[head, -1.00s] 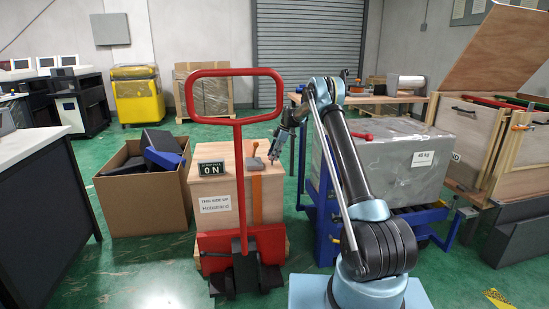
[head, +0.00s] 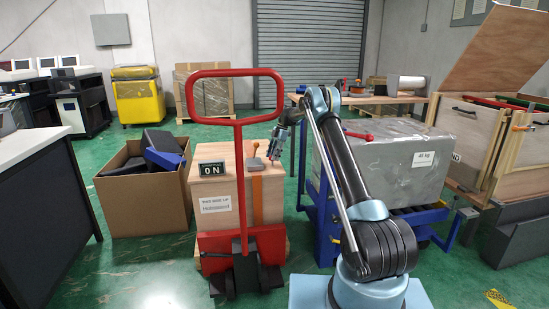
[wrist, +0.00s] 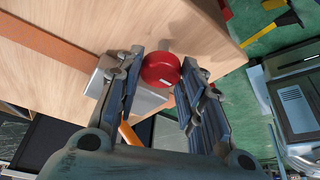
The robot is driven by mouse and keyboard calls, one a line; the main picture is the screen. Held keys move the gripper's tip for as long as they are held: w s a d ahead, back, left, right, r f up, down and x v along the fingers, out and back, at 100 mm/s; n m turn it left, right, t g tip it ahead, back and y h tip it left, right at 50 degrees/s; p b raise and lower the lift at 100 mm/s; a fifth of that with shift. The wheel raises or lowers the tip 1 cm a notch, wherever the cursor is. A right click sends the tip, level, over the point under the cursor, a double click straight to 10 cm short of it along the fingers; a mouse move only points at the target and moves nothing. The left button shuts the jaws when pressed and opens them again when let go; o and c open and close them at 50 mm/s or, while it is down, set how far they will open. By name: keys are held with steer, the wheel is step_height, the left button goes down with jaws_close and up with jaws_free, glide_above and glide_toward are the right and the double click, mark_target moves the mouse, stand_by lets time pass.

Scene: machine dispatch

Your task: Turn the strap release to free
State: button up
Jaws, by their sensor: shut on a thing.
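The strap release shows in the wrist view as a round red knob (wrist: 160,70) beside a pale grey metal body (wrist: 138,98) on the wooden crate. My gripper (wrist: 162,75) is shut on the red knob, with one finger on each side of it. An orange strap (wrist: 130,132) shows below the grey body. In the head view, the orange strap (head: 257,198) runs down the front of the wooden crate (head: 217,190). My gripper (head: 275,151) is at the right part of the crate's top, and the knob's exact turn is hard to tell there.
A red hand truck (head: 240,190) stands in front of the crate, its handle rising high. A small display (head: 212,168) reads "0 N" or "ON". A cardboard box (head: 145,205) is at left. A wrapped grey load (head: 385,165) on a blue cart (head: 327,225) is close at right.

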steer(key=shift+w, duration=0.15)
steer(key=o, duration=1)
steer(key=shift+f, duration=0.1)
steer(key=shift+o, duration=0.2)
steer(key=shift+r, duration=0.2)
steer(key=v, duration=1.1)
steer(key=shift+r, duration=0.25)
steer(key=shift+d+r, duration=0.1)
steer(key=shift+d, duration=0.05)
